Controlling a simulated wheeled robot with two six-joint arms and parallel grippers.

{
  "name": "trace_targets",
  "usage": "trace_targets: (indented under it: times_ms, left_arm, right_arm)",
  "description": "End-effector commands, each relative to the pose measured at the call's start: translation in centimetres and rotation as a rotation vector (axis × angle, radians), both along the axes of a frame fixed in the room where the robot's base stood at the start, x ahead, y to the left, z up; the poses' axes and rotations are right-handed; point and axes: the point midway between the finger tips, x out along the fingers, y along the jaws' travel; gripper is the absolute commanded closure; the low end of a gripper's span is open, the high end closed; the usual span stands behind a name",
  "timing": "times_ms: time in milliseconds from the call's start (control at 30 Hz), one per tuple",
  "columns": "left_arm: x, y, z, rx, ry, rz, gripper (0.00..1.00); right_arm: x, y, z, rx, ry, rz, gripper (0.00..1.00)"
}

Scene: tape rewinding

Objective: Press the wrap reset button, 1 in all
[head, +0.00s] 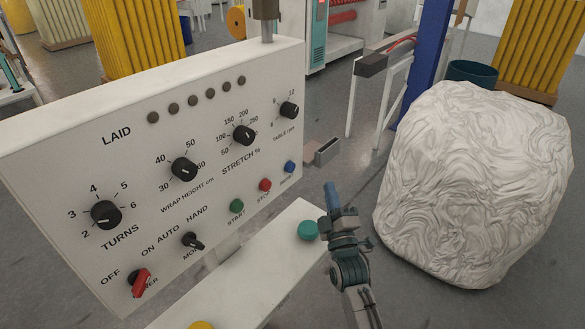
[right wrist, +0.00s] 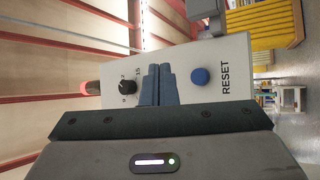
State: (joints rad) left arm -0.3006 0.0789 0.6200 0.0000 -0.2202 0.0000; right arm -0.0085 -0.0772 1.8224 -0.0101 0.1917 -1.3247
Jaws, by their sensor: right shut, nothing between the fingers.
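The blue reset button (head: 289,167) is at the lower right corner of the white control panel (head: 70,165). The right wrist view shows it too, as a round blue button (right wrist: 200,76) beside the word RESET. My right gripper (head: 331,190) is shut and empty, its blue fingers upright to the right of the button in the head view. In the right wrist view its closed fingers (right wrist: 158,80) appear between the black knob (right wrist: 127,87) and the button, with the button uncovered. I see no contact with the button. My left gripper is out of view.
The red stop button (head: 265,184) and green start button (head: 237,206) sit left of the reset button. A white arm below carries a teal button (head: 308,230) close to my right gripper. A large wrapped load (head: 475,185) stands at right.

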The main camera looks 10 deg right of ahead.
Motion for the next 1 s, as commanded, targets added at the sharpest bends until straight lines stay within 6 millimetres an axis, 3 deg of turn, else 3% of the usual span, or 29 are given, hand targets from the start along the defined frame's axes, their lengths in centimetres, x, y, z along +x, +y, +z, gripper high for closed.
trace_targets:
  times_ms: [267, 700, 1000]
  left_arm:
    - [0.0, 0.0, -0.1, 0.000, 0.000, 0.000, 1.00]
    - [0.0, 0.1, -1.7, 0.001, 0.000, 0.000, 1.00]
    - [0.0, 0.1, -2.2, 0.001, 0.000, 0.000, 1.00]
  right_arm:
    - [1.2, 0.8, 0.0, 0.002, 0.000, 0.000, 1.00]
    - [5.8, 4.5, -0.3, 0.003, 0.000, 0.001, 1.00]
    - [6.9, 5.4, -0.1, 0.001, 0.002, 0.001, 1.00]
